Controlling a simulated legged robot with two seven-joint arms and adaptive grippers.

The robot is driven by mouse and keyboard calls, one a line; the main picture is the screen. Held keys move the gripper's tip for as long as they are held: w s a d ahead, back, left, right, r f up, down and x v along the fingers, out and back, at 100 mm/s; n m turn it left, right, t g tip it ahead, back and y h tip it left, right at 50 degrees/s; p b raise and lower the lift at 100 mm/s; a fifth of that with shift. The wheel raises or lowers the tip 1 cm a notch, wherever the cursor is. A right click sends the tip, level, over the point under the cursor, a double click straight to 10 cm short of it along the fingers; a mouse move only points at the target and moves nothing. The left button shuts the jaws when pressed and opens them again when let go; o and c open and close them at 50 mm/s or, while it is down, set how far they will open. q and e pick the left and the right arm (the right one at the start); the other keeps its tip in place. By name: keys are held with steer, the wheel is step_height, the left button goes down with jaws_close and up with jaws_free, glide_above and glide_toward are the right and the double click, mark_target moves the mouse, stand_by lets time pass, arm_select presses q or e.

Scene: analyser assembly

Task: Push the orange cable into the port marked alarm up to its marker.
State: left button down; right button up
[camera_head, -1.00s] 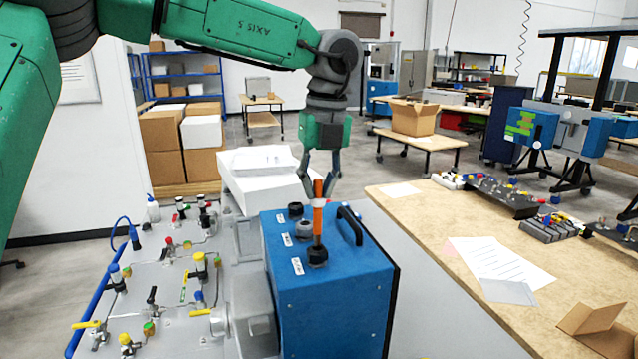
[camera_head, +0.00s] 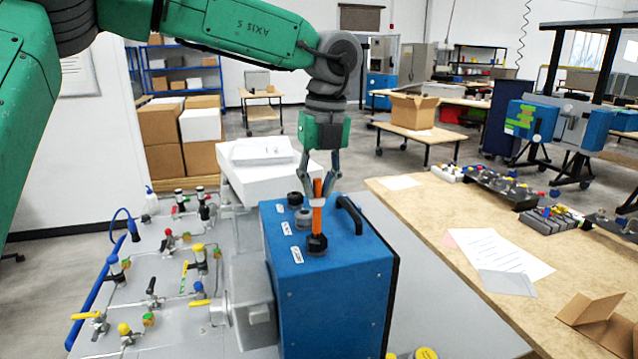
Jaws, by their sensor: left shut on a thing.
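The orange cable (camera_head: 317,222) stands upright with its lower end in the nearest dark round port (camera_head: 317,244) on top of the blue analyser box (camera_head: 335,300). A pale band (camera_head: 316,203) shows on the cable at the fingertips, well above the port. My left gripper (camera_head: 318,199) points down from above and is shut on the upper part of the cable. Two other dark ports (camera_head: 303,218) sit behind on the box top. White labels (camera_head: 297,254) lie beside the ports, too small to read. My right gripper is out of view.
A black handle (camera_head: 350,214) arches from the box top, just right of the cable. A panel of valves and pipes (camera_head: 150,255) lies to the left. A wooden table (camera_head: 440,235) with papers stands to the right. White boxes (camera_head: 262,178) are behind.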

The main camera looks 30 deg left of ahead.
arm_select(q)
steer(key=shift+f+b, duration=1.2)
steer(key=shift+f, duration=1.8)
steer(key=c, duration=1.4)
jaws_free()
steer(key=shift+c, duration=0.2)
step_height(320, 180, up, 7)
steer(key=p, duration=0.7)
steer(key=shift+r, duration=0.1)
